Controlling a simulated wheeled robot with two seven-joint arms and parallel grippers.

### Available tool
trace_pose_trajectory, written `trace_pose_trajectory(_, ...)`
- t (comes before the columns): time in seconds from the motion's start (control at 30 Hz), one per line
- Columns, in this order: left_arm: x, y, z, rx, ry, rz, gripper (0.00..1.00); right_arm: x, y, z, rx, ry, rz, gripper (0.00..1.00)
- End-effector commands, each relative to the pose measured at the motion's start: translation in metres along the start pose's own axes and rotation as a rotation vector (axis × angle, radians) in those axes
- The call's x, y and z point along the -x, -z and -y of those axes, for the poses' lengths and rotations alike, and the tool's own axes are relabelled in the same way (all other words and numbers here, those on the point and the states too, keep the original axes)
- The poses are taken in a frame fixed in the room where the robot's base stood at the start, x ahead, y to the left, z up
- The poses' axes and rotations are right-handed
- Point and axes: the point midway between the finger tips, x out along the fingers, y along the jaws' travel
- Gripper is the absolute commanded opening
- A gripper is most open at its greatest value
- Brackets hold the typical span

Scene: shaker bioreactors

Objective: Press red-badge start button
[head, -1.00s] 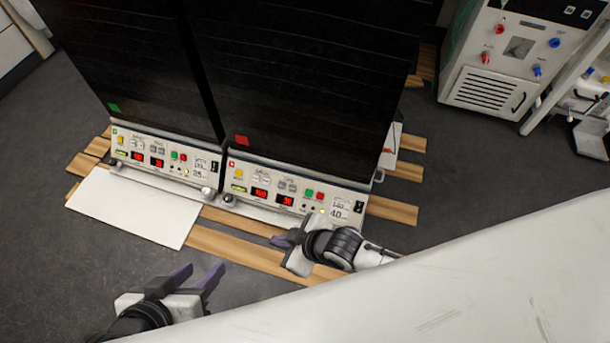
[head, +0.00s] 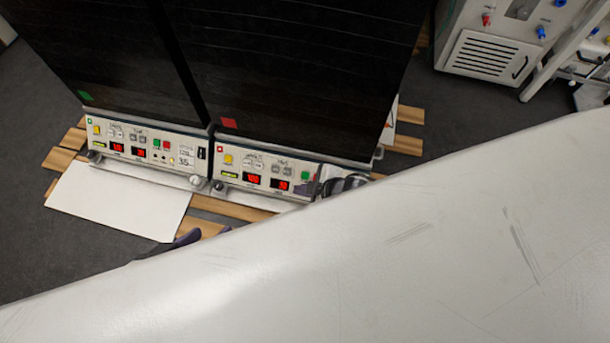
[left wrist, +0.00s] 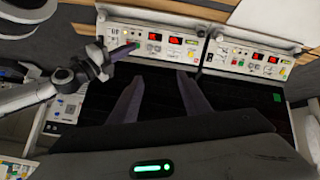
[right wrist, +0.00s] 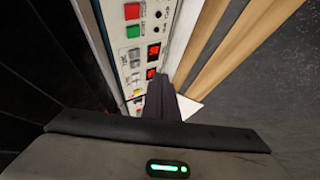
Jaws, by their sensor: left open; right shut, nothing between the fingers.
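The red-badge shaker is the right one in the head view, with a red square badge (head: 228,123) on its dark lid. Its front panel (head: 265,173) has a yellow button, red displays and a green button (head: 305,176). The green button (right wrist: 133,31) also shows in the right wrist view, beside a red button (right wrist: 132,11). My right gripper (head: 313,187) is shut and empty, close in front of the panel's right part, near these buttons. In the left wrist view its tip (left wrist: 136,46) is at the panel; contact is unclear. My left gripper (left wrist: 161,85) is open and empty, mostly hidden in the head view.
A green-badge shaker (head: 145,147) with a similar panel stands directly left. A white sheet (head: 118,200) and wooden slats (head: 62,160) lie in front. A large white surface (head: 420,240) hides the head view's lower right. Another unit (head: 490,50) stands back right.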

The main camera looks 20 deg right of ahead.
Motion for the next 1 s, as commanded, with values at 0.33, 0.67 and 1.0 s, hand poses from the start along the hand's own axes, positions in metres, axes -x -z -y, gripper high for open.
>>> trace_pose_trajectory(0.33,0.004,0.029,-0.028,0.045,-0.123,-0.183,0.43,-0.038,-0.028,-0.022,0.003,-0.003,0.000,0.00)
trace_pose_trajectory(0.67,0.014,0.041,-0.036,0.057,-0.152,-0.220,0.43,-0.054,-0.039,-0.037,-0.001,0.004,0.002,0.00)
trace_pose_trajectory(1.0,0.014,0.041,-0.035,0.057,-0.151,-0.219,0.43,-0.057,-0.042,-0.042,0.000,-0.001,0.001,0.00)
